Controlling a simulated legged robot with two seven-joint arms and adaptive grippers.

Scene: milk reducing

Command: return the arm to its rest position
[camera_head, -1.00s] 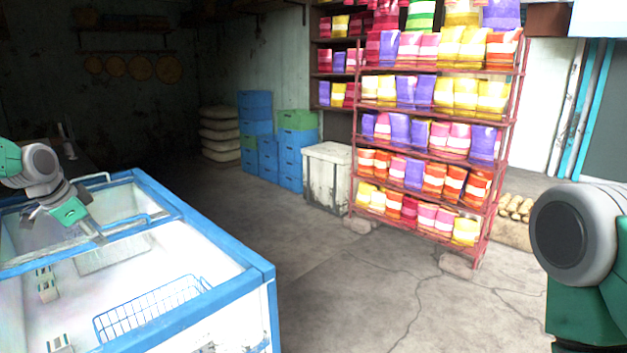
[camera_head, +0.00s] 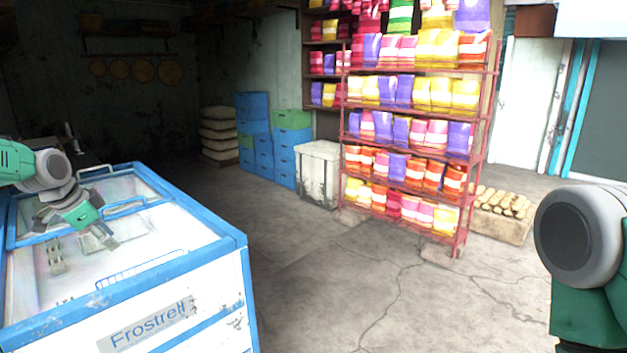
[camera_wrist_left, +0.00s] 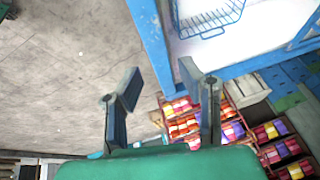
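My left arm comes in from the left edge in the head view. Its green and grey left gripper (camera_head: 97,230) is over the blue-framed chest freezer (camera_head: 233,243). In the left wrist view the left gripper (camera_wrist_left: 160,82) has its two dark fingers spread wide, with nothing between them. The freezer also shows at the top of that view (camera_wrist_left: 152,42), with a wire basket (camera_wrist_left: 212,18) inside. Part of my right arm stands at the right edge of the head view; its gripper is out of frame.
A red shelf rack (camera_head: 470,170) with colourful packets stands behind the open concrete floor (camera_head: 330,290). Blue crates (camera_head: 254,130), a white bin (camera_head: 318,173) and stacked sacks (camera_head: 220,135) are farther back. A box (camera_head: 505,205) sits right of the rack.

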